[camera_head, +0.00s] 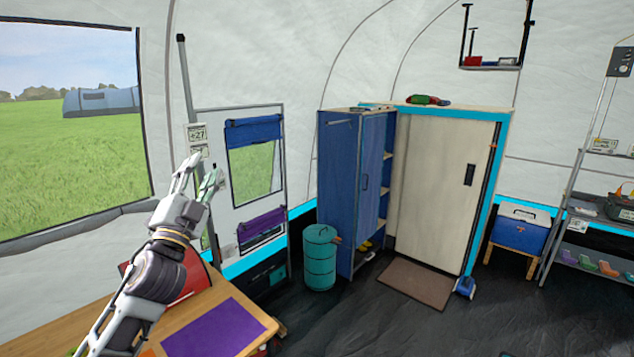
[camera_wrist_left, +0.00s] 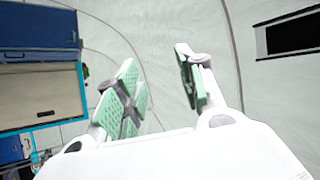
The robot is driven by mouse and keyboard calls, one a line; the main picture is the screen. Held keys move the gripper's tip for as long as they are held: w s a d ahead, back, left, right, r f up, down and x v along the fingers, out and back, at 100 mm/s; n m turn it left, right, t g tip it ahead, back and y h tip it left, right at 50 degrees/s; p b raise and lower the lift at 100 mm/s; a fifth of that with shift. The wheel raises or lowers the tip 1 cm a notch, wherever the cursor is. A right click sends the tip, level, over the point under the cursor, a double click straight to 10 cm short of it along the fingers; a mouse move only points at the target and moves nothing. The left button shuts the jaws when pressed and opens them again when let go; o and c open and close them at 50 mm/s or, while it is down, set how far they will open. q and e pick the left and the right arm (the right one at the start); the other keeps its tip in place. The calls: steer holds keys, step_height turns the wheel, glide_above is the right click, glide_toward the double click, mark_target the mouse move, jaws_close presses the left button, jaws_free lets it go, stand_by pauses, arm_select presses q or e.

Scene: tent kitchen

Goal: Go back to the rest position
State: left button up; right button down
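My left gripper (camera_head: 205,176) is raised at the left of the head view, above the wooden table and in front of the white panel. In the left wrist view the left gripper (camera_wrist_left: 158,85) has its two green-padded fingers spread apart, with nothing between them but the white tent wall behind. My right gripper is in neither view.
A wooden table (camera_head: 203,305) with a purple mat (camera_head: 215,328) and a red object (camera_head: 190,272) lies below my left arm. A teal barrel (camera_head: 320,262), blue cabinet (camera_head: 352,190), door (camera_head: 437,190) and blue cooler (camera_head: 520,232) stand beyond. Dark floor (camera_head: 400,325) is open at the front.

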arm_select(q)
steer(key=s+a+f+n+g+y, duration=0.1)
steer(key=s+f+n+g+y, duration=0.15)
steer(key=f, duration=0.75)
steer(key=s+a+f+n+g+y, duration=0.1)
steer(key=f+n+g, duration=0.25)
steer(key=f, duration=0.65)
steer(key=s+a+f+n+g+y, duration=0.1)
steer(key=s+f+n+g+y, duration=0.2)
steer(key=f, duration=0.7)
steer(key=s+d+f+n+g+h, duration=0.1)
steer(key=s+d+f+g+h, duration=0.15)
steer(key=s+f+g, duration=0.6)
steer(key=s+d+f+n+g+h, duration=0.15)
steer(key=s+d+f+g, duration=0.25)
steer(key=s+f, duration=1.25)
steer(key=f, duration=2.8)
steer(key=s+a+f+g, duration=0.1)
steer(key=s+a+f, duration=0.1)
steer(key=s+f, duration=0.8)
steer(key=s+a+f+m+g, duration=0.1)
steer(key=s+a+f, duration=0.1)
steer(key=s+f, duration=0.8)
steer(key=s, duration=0.2)
steer(key=shift+s+a+f, duration=0.15)
steer(key=shift+s+a, duration=0.15)
steer(key=shift+s, duration=0.1)
